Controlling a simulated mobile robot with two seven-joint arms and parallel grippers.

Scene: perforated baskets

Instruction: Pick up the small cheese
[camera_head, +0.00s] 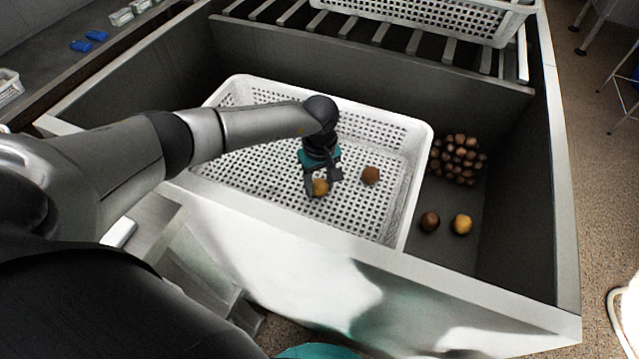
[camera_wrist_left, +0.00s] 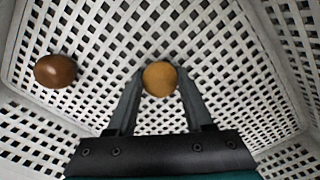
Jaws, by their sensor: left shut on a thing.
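A small tan-orange round cheese (camera_head: 320,187) is between the fingers of my left gripper (camera_head: 322,184), low inside the white perforated basket (camera_head: 425,150). In the left wrist view the cheese (camera_wrist_left: 159,78) sits between the two fingertips of my left gripper (camera_wrist_left: 160,88), which is shut on it. I cannot tell whether the cheese touches the basket floor. A brown round cheese (camera_head: 371,175) lies on the basket floor to the right of the gripper. It also shows at the left in the left wrist view (camera_wrist_left: 55,71). My right gripper is not in view.
The basket stands in a grey bin (camera_head: 555,200). Right of the basket lie a dark brown ball (camera_head: 429,221), a yellow ball (camera_head: 461,224) and a cluster of brown balls (camera_head: 457,159). Another white basket (camera_head: 440,20) rests on slats at the back.

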